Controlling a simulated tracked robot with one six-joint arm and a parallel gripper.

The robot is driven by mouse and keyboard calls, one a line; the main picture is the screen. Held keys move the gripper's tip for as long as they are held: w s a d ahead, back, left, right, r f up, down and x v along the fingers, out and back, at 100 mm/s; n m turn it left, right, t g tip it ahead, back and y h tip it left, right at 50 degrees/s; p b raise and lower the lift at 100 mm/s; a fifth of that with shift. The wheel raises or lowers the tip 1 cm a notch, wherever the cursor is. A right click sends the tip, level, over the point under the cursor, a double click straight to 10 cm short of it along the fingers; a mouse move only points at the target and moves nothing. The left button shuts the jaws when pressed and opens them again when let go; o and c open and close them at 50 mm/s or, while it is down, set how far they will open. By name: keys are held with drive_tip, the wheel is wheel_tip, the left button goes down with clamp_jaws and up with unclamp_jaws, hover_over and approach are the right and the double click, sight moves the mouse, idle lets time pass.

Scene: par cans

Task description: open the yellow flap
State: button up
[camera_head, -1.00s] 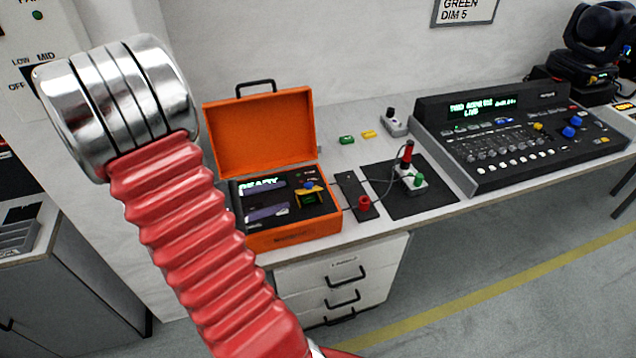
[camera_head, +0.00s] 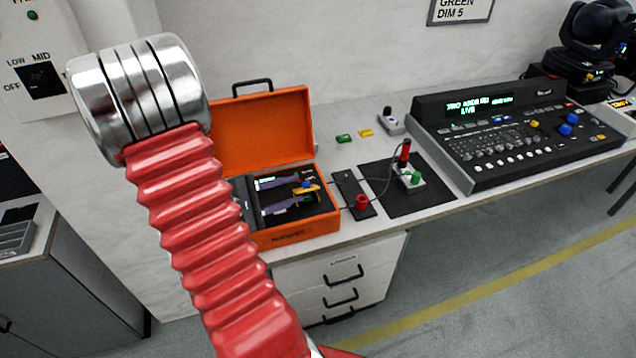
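An orange case (camera_head: 294,240) stands on the bench with its lid (camera_head: 265,128) open and leaning back. Inside it, on a dark panel at the right, is a small yellow piece (camera_head: 312,188), apparently the yellow flap, with a blue knob beside or on it. It is too small to tell whether it is shut or raised. My red ribbed arm and its silver joint cross the left of the view and cover the case's left part. My gripper is out of view.
Right of the case are a narrow black plate with a red knob (camera_head: 361,202) and a black mat (camera_head: 379,205) bearing a small box with a cable. A control console (camera_head: 510,133) stands farther right. Small green (camera_head: 344,139) and yellow (camera_head: 366,133) blocks lie behind. Drawers are below.

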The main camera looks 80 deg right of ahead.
drive_tip(key=shift+x, duration=4.7)
drive_tip(key=shift+d+r, duration=0.1)
clamp_jaws()
drive_tip(key=shift+w, duration=0.1)
